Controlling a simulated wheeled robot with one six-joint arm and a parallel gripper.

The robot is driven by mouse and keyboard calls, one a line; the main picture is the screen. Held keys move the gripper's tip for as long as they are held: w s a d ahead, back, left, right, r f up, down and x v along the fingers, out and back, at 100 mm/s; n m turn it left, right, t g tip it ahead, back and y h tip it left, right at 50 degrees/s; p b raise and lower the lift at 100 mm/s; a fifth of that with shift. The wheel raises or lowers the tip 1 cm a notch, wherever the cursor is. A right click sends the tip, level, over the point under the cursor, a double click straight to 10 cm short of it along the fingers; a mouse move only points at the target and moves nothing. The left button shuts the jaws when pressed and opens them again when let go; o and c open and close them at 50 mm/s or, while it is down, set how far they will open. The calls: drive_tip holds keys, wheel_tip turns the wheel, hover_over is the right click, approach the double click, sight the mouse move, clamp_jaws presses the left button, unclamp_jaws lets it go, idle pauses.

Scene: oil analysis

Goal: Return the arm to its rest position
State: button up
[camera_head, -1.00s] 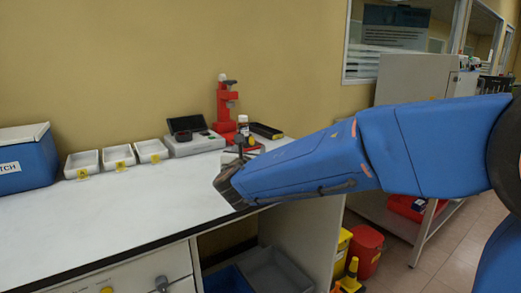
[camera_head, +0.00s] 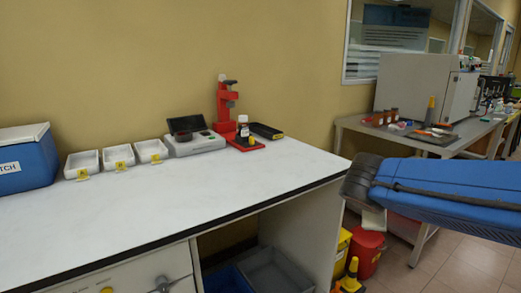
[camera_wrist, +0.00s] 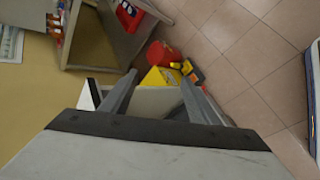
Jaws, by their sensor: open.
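My blue arm reaches in from the right in the head view, its dark end (camera_head: 360,182) just off the right end of the white bench (camera_head: 230,190). In the wrist view my gripper (camera_wrist: 158,82) has its two grey fingers spread apart. Nothing is clearly held between them. A pale surface shows behind the fingers, with a yellow bin and the floor beyond. In the head view the fingers are mostly hidden by the arm's end; a small pale piece shows below it.
Three white trays (camera_head: 118,157), a grey instrument (camera_head: 195,143), a red stand (camera_head: 224,105) and a dark-capped bottle (camera_head: 243,125) stand along the back of the bench. Red bin (camera_head: 366,253) and yellow bin (camera_head: 341,243) stand below its right end. The bench middle is clear.

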drive_tip(key=s+f+m+g+y, duration=0.1)
drive_tip(key=s+f+m+y, duration=0.1)
drive_tip(key=s, duration=0.4)
drive_tip(key=s+a+f+m+g+y, duration=0.1)
drive_tip(key=s+f+m+y, duration=0.1)
drive_tip(key=s+f+m, duration=0.2)
drive_tip(key=s+a+f+m+y, duration=0.1)
drive_tip(key=s+f+m+y, duration=0.1)
drive_tip(key=s+m, duration=0.5)
drive_tip(key=s+f, duration=0.1)
drive_tip(key=s, duration=0.1)
drive_tip(key=shift+s+a+g, duration=0.15)
drive_tip(key=shift+s+g, duration=0.2)
drive_tip(key=shift+g, duration=0.05)
